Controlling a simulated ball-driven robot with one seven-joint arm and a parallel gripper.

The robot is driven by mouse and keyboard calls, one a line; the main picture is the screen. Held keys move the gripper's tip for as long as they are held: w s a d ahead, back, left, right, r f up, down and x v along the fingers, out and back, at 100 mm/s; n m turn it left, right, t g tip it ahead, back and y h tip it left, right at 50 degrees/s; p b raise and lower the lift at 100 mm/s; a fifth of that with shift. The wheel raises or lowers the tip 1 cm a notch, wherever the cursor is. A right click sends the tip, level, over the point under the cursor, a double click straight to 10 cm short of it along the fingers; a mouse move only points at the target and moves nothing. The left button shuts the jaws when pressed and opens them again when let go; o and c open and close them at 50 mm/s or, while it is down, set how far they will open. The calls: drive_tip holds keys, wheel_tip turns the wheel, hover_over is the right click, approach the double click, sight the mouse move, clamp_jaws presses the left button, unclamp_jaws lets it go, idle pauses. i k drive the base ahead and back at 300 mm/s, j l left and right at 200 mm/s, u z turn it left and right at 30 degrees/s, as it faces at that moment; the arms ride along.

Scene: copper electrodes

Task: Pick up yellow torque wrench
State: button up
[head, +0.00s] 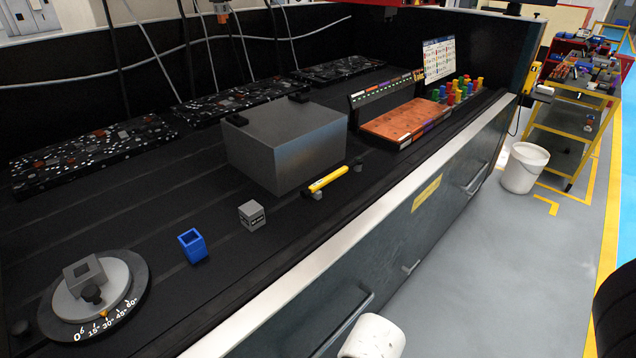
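The yellow torque wrench (328,179) lies near the front edge of the black bench top, at the middle of the head view. It has a yellow body with dark ends and rests on small grey supports. It lies slanted, its far end up to the right, just in front of a large grey metal block (285,146). My gripper is not in view, so its state does not show.
A small grey cube (252,214), a blue open box (192,245) and a round angle dial (94,297) stand left of the wrench. An orange-brown tray (404,121) and coloured pegs (458,91) stand to its right. A white bucket (523,168) stands on the floor.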

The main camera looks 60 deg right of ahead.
sight(356, 164)
drive_tip(key=z, duration=1.7)
